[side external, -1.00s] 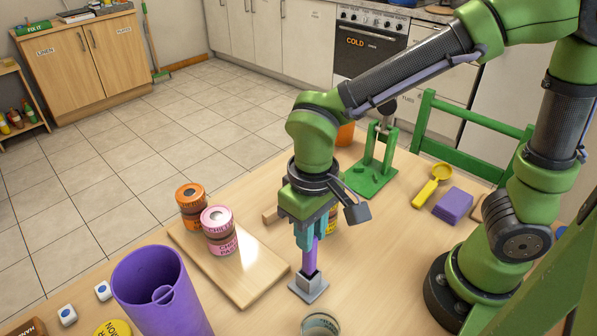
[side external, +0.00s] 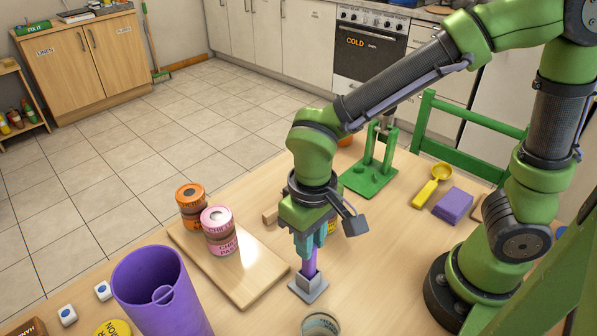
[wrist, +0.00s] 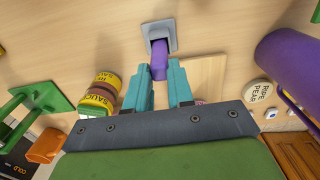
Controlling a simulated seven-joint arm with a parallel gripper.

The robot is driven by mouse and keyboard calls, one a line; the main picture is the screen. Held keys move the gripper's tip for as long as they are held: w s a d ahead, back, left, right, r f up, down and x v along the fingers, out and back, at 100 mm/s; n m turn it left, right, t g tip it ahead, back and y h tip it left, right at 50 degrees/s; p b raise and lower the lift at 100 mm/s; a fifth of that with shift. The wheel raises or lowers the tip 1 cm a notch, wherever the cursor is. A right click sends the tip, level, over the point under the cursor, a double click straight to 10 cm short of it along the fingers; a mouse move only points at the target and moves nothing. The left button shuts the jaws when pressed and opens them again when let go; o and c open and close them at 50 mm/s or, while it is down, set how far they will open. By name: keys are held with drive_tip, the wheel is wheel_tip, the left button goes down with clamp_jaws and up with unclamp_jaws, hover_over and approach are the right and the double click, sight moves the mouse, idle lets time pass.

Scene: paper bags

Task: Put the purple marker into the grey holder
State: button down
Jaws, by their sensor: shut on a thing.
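The purple marker (side external: 309,262) stands close to upright, its upper end between the teal fingers of my gripper (side external: 310,245). Its lower end is at the grey holder (side external: 308,289), and the holder's walls hide the tip. In the wrist view the marker (wrist: 159,58) runs from between my fingers (wrist: 158,85) to the opening of the grey holder (wrist: 160,29). The marker's lower end appears to be inside the opening; how deep it sits I cannot tell. The holder stands on the table.
A wooden board (side external: 245,281) with orange and pink tins (side external: 219,231) lies left of the holder. A large purple cup (side external: 160,295) stands at the front left and a glass jar (side external: 321,324) close in front. A green stand (side external: 370,180) is behind. The table right of the holder is clear.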

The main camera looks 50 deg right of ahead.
drive_tip(key=shift+f, duration=0.2)
drive_tip(key=c, duration=0.9)
unclamp_jaws()
drive_tip(key=shift+r, duration=2.5)
drive_tip(key=shift+r, duration=0.1)
wheel_tip(320, 180, up, 17)
